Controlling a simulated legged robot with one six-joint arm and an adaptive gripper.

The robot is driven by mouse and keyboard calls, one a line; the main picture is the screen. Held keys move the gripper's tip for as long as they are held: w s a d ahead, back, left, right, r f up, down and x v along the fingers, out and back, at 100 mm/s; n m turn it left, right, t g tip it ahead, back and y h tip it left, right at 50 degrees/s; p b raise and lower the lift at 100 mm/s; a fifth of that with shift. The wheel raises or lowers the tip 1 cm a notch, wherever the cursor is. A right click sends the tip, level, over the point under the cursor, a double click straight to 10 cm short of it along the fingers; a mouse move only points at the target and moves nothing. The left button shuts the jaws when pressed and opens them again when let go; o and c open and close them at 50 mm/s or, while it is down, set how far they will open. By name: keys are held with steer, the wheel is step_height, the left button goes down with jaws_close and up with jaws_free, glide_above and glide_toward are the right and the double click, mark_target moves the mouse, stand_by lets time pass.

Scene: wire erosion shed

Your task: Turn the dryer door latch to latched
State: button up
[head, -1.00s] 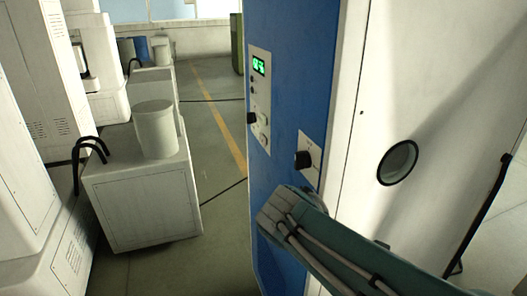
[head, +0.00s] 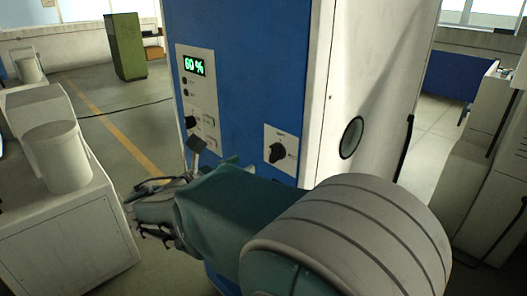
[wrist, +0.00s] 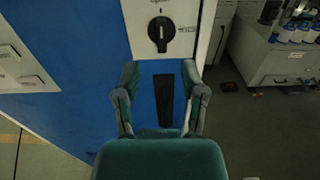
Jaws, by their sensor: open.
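The dryer is a tall cabinet with a blue front (head: 245,75) and a white side. A black rotary latch knob (head: 277,152) sits on a small white plate near the front's right edge. The knob also shows at the top of the wrist view (wrist: 160,35), its grip bar roughly upright, with small unreadable marks around it. My gripper (wrist: 160,68) is open and empty, its two fingers spread below the knob and apart from it in the picture. A dark upright slot or strip (wrist: 165,100) shows on the blue front between the fingers.
A control panel (head: 198,110) with a green "60 %" display and another black knob is left of the latch. The white side has a round window (head: 351,138). A white cylinder on a cabinet (head: 58,155) stands at left. Open floor (head: 105,110) lies behind.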

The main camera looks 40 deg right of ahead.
mark_target(270, 152)
steer(key=d, duration=0.9)
steer(key=shift+w+d, duration=0.1)
steer(key=shift+w, duration=0.25)
jaws_close()
